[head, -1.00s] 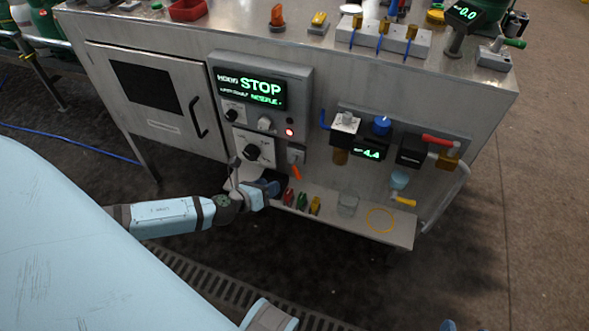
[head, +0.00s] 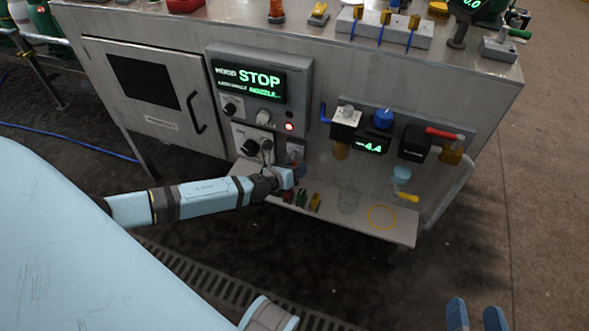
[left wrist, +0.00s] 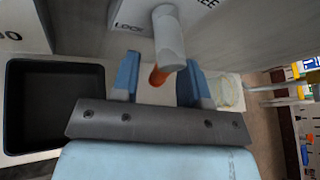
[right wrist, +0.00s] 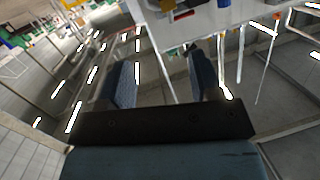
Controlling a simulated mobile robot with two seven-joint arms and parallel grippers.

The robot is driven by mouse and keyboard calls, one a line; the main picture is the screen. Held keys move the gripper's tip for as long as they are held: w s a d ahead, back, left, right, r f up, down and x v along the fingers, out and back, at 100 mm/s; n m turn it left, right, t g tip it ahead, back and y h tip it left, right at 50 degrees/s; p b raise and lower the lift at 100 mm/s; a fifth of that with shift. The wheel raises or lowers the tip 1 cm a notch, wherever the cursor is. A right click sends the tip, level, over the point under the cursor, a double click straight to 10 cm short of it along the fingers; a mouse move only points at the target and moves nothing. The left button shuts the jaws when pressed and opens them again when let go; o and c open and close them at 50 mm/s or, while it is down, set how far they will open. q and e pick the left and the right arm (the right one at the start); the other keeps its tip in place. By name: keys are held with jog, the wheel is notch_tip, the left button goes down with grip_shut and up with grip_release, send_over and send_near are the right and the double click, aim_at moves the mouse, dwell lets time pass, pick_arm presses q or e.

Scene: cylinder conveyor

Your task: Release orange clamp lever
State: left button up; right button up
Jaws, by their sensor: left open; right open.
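The clamp lever shows in the left wrist view as a grey rounded arm (left wrist: 168,38) with an orange tip (left wrist: 160,76). A plate behind it reads LOCK on the left; only "EE" of the right-hand label shows. My left gripper (left wrist: 162,62) is open, with its blue fingers on either side of the lever and gaps showing.
The control panel (head: 262,62) reading STOP is above the left gripper. A low shelf (head: 395,231) with red, green and yellow clips, a glass beaker (head: 348,199) and a yellow ring (head: 382,217) is close below. A black tray (left wrist: 52,105) lies left of the gripper.

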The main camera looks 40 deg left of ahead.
pick_arm(q)
grip_shut()
jog(key=shift+f, duration=0.1)
pick_arm(e)
jog(key=shift+f, duration=0.15)
